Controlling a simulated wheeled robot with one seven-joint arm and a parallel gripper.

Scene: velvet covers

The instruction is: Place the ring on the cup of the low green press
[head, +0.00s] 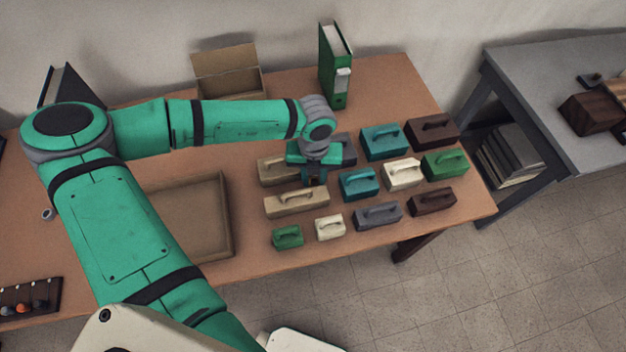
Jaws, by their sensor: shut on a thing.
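My gripper (315,182) points down over the middle of the table, among the handled blocks. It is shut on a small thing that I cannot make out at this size. Two green handled blocks stand on the table: a small one (287,238) at the front left of the group and a larger one (445,165) at the right. I see no cup on either, and cannot tell which is the low green press.
Several other handled blocks stand close around my gripper, including tan (296,203), teal (359,185) and cream (403,175) ones. An empty tray (228,215) lies left of them. A green binder (334,70) and an open carton (226,72) stand behind. A dark rack (30,300) holds small coloured pieces.

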